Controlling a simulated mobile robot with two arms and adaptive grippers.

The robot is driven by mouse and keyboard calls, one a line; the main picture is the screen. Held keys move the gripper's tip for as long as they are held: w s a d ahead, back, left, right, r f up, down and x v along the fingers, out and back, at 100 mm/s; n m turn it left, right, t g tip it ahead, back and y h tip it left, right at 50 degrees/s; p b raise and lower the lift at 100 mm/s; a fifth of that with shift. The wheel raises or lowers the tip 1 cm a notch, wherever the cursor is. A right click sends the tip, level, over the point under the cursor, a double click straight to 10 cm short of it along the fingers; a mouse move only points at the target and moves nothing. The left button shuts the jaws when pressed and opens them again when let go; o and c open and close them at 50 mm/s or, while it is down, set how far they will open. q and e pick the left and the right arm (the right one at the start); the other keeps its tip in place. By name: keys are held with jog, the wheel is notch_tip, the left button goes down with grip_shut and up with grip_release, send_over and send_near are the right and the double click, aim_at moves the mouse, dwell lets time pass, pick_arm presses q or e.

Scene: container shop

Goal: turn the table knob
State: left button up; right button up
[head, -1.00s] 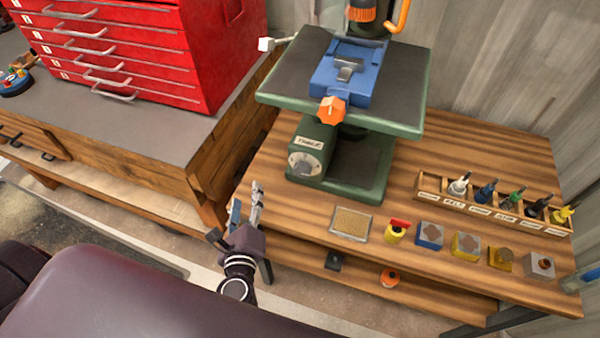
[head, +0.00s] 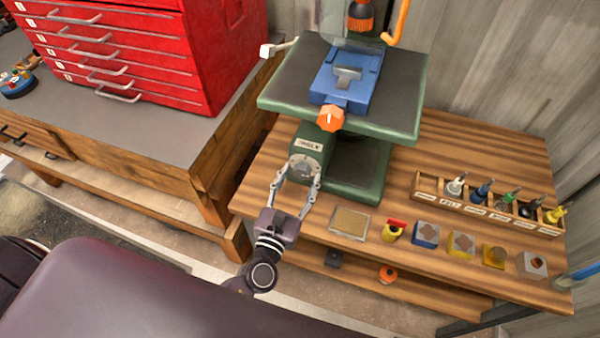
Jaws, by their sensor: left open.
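The table knob (head: 303,168) is a round grey dial on the front of the green machine base (head: 355,172), below a small white label (head: 308,144). My left gripper (head: 296,182) is open, with one finger at each side of the knob's lower part. The fingers reach up toward the knob from the front, and I cannot tell whether they touch it. My right gripper is not in view.
The machine's table carries a blue vise (head: 345,82) with an orange knob (head: 331,118) overhanging above the dial. To the right are a flat tan tray (head: 349,222), several small blocks and a bottle rack (head: 485,205). A red drawer cabinet (head: 140,45) stands at left.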

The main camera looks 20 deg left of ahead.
pick_arm(q)
jog(key=shift+w, duration=0.3)
